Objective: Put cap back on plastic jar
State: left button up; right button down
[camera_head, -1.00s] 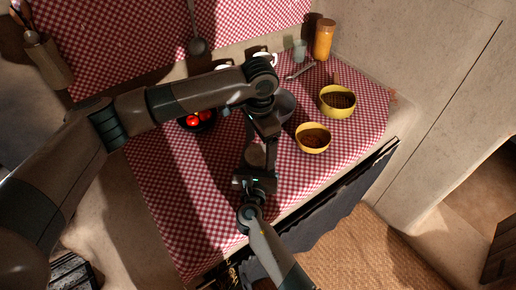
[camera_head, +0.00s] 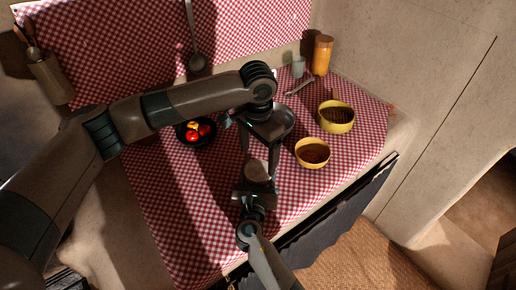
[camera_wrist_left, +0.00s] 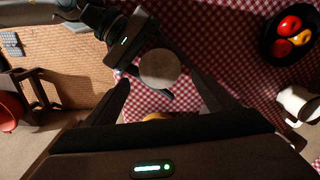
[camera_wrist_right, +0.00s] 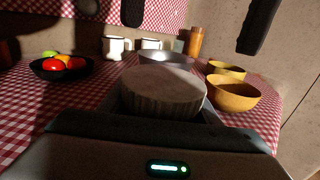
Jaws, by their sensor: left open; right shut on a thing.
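A round pale cap (camera_head: 257,171) with a ribbed edge lies level between the fingers of my right gripper (camera_head: 254,188). In the right wrist view the cap (camera_wrist_right: 163,90) fills the middle, and my right gripper is shut around or just below it. Whether a jar body is under the cap is hidden. My left gripper (camera_head: 259,158) is open and empty, pointing down above the cap. In the left wrist view the cap (camera_wrist_left: 160,69) shows between its spread fingers. Its two fingertips also hang at the top of the right wrist view, apart from the cap.
Two yellow bowls (camera_head: 336,118) (camera_head: 312,153) stand to the right on the checked cloth. A black bowl of fruit (camera_head: 196,132) is at left and a grey bowl (camera_head: 286,117) behind my left gripper. An orange jar (camera_head: 321,57) stands at the back. The cloth's front left is clear.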

aim_at(258, 170)
pick_arm(q)
jog(key=n, duration=0.2)
jog(key=r+n, duration=0.1)
jog(key=shift+r+n, duration=0.2)
jog(key=shift+n, duration=0.2)
jog(key=n, duration=0.2)
jog(key=r+n, duration=0.1)
jog(key=n, duration=0.1)
jog(key=shift+f, duration=0.1)
jog(key=shift+f, duration=3.9)
